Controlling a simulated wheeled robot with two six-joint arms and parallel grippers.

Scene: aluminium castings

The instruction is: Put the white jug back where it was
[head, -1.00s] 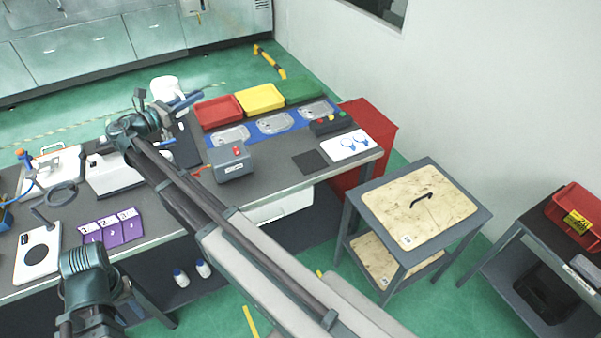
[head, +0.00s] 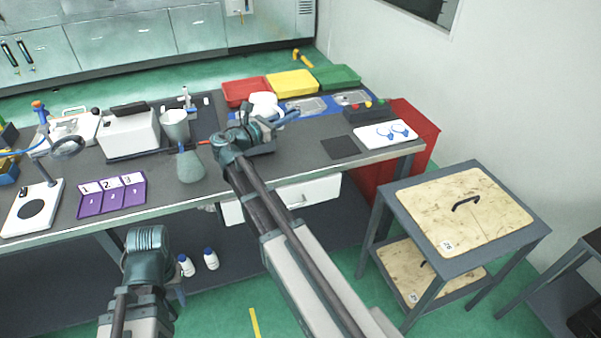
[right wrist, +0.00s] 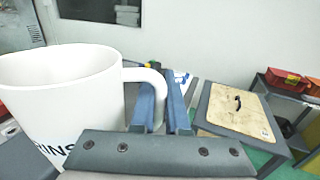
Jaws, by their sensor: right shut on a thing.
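The white jug (head: 263,103) is in my right gripper (head: 290,117), above the back of the workbench near the red and yellow trays. In the right wrist view the jug (right wrist: 60,100) stands roughly upright, with dark letters partly visible low on its side. The blue fingers of my right gripper (right wrist: 162,95) are shut on its handle. The jug's base is hidden in both views. My left gripper (head: 148,245) is low at the front left, before the workbench; its fingers cannot be made out.
Red (head: 246,91), yellow (head: 293,83) and green (head: 337,77) trays line the back of the bench. A grey-green conical flask (head: 190,166) and a purple numbered rack (head: 112,196) stand to the left. A dark square mat (head: 340,147) and white board (head: 386,136) lie to the right.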

